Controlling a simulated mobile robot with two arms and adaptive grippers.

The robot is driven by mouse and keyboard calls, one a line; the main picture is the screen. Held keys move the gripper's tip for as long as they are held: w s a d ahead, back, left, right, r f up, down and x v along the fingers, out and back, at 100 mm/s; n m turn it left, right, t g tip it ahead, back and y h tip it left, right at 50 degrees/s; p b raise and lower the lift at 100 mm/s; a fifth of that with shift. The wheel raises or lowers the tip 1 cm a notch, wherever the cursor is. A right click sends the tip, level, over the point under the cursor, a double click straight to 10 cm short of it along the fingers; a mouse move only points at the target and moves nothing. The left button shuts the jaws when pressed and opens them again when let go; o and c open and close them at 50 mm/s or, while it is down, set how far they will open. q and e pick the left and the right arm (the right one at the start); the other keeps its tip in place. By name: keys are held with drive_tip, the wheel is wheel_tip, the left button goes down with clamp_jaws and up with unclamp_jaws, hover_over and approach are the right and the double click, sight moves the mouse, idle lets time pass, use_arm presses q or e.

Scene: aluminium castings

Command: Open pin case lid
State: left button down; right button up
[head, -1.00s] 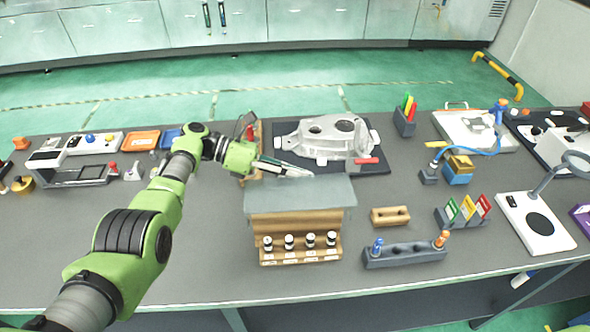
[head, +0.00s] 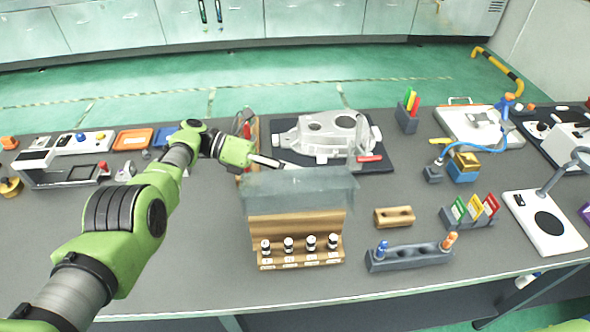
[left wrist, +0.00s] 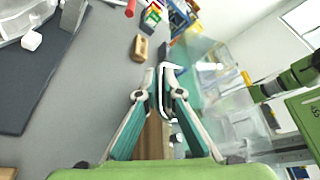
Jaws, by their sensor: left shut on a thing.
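The pin case (head: 297,228) is a wooden box standing on the bench. Several white-and-black pins stand in a labelled row along its front. Its clear greyish lid (head: 300,193) sits over the top, tilted, with its panel overhanging the wood. My left gripper (head: 278,163) is at the lid's back edge. In the left wrist view, my left gripper (left wrist: 165,92) is shut on the lid, its fingers pinching a pale edge or handle. The clear lid panel (left wrist: 205,75) extends to the right there. My right gripper is in neither view.
A metal casting (head: 325,135) lies on a dark mat behind the case. A small wooden block (head: 394,216) and a grey rack (head: 408,256) with blue and orange pegs stand to the right. Coloured cards (head: 472,211) stand farther right. The bench left of the case is mostly clear.

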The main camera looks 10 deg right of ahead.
use_arm(q)
drive_tip(key=c, duration=2.5)
unclamp_jaws()
drive_tip(key=shift+s, duration=0.1)
drive_tip(key=shift+r, duration=0.75)
wheel_tip(320, 180, up, 8)
drive_tip(key=shift+r, duration=0.25)
drive_tip(key=shift+f, duration=0.1)
